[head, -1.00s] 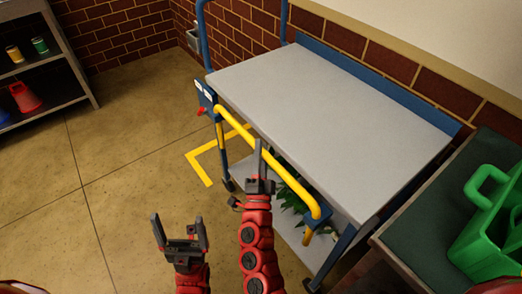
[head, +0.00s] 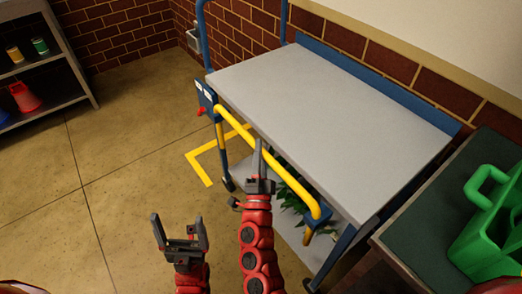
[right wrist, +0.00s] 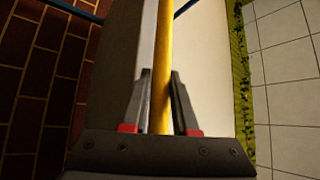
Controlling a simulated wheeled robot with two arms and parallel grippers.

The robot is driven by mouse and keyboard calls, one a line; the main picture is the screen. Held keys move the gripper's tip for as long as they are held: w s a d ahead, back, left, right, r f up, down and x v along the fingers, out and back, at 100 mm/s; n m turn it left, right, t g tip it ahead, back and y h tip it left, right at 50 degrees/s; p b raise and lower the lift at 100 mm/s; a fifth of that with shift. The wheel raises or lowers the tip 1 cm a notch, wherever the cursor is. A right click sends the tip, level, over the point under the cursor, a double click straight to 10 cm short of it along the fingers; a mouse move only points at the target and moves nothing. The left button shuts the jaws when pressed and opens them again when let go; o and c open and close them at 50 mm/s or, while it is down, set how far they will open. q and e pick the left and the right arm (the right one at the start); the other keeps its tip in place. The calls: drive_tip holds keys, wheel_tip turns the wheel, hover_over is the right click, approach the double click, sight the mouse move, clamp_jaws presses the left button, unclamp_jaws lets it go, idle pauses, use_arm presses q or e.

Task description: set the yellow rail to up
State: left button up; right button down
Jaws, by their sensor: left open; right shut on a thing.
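The yellow rail (head: 238,129) runs along the near side of a blue-framed cart, just below the level of its grey top (head: 330,95). A blue bracket with labels (head: 207,99) and a small red part stands at its far end. My right gripper (head: 259,168) is at the rail's middle. In the right wrist view the rail (right wrist: 163,70) passes between the two fingers of my right gripper (right wrist: 161,100), which is shut on it. My left gripper (head: 182,232) is open and empty above the floor, left of the right arm.
Green leaves (head: 292,190) show on the cart's lower shelf. A green caddy (head: 484,235) stands on a dark table at the right. A dark shelf (head: 45,80) with several containers is at the far left. The floor left of the cart is clear, with a yellow corner marking (head: 200,168).

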wheel_tip(320, 180, up, 14)
drive_tip(key=p, duration=0.8)
drive_tip(key=shift+f, duration=0.15)
drive_tip(key=c, duration=1)
unclamp_jaws()
drive_tip(key=shift+f, duration=0.15)
drive_tip(key=v, duration=1.7)
drive_tip(key=shift+s, duration=0.2)
